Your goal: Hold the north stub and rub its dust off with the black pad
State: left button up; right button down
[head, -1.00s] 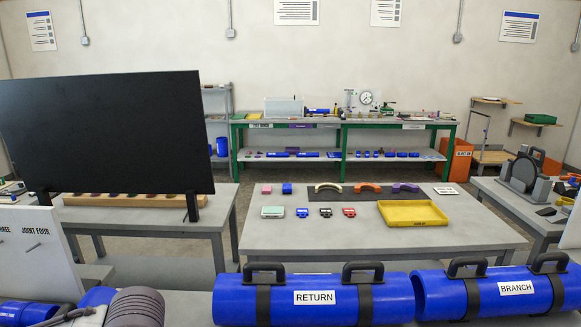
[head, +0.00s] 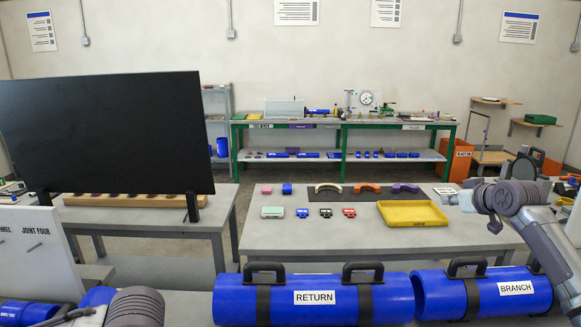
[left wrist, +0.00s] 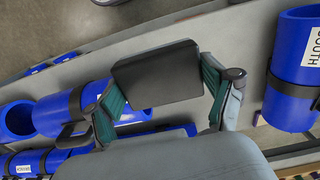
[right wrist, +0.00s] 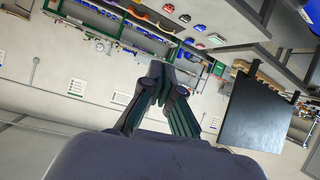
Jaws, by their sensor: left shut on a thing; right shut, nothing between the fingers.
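My left gripper (left wrist: 162,90) is shut on the black pad (left wrist: 157,75), a flat dark block held between its two fingers. Blue pipe pieces lie behind and beside it in the left wrist view. One at right is labelled SOUTH (left wrist: 293,90). Another blue pipe (left wrist: 65,110) with a black strap lies at left, partly behind the pad and a finger. I cannot tell which piece is the north stub, and no dust is discernible. My right gripper (right wrist: 168,82) is shut and empty, raised with the room beyond its fingertips. My right arm (head: 545,240) shows at right in the head view.
Large blue pipes labelled RETURN (head: 340,298) and BRANCH (head: 480,296), with black handles, lie along the near bench. A grey table (head: 340,235) with a yellow tray (head: 412,214) stands beyond. A black screen (head: 105,135) stands at left.

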jog(key=s+a+f+n+g+y, duration=0.1)
jog(key=s+a+f+n+g, duration=0.15)
jog(key=a, duration=0.55)
jog(key=s+a+f+n+g+y, duration=0.1)
jog(key=s+a+n+g, duration=0.15)
jog(key=a, duration=0.55)
jog(key=s+a+f+n+g+y, duration=0.1)
jog(key=s+a+f+n, duration=0.15)
jog(key=a, duration=0.55)
jog(key=s+a+f+n+g+h, duration=0.1)
jog(key=s+a+f+n+g, duration=0.1)
jog(key=s, duration=0.3)
jog(key=s+a+f+n+g+h, duration=0.1)
jog(key=s+a+f+n+g, duration=0.1)
jog(key=s, duration=0.4)
jog(key=s+a+f+n+g+h, duration=0.2)
jog(key=s+a+f+n, duration=0.1)
jog(key=s+a, duration=0.1)
jog(key=shift+s+a+f+n, duration=0.15)
jog(key=shift+s+a+f, duration=0.05)
jog(key=shift+s, duration=0.2)
jog(key=shift+s+a+f+n, duration=0.1)
jog(key=shift+s+a+f, duration=0.1)
jog(key=shift+s, duration=0.2)
jog(key=shift+s+d+f+g+h, duration=0.1)
jog(key=shift+s+f+g+h, duration=0.1)
jog(key=shift+s+g+h, duration=0.1)
jog(key=shift+s+f, duration=0.1)
jog(key=shift+f, duration=2.4)
jog(key=shift+f, duration=0.65)
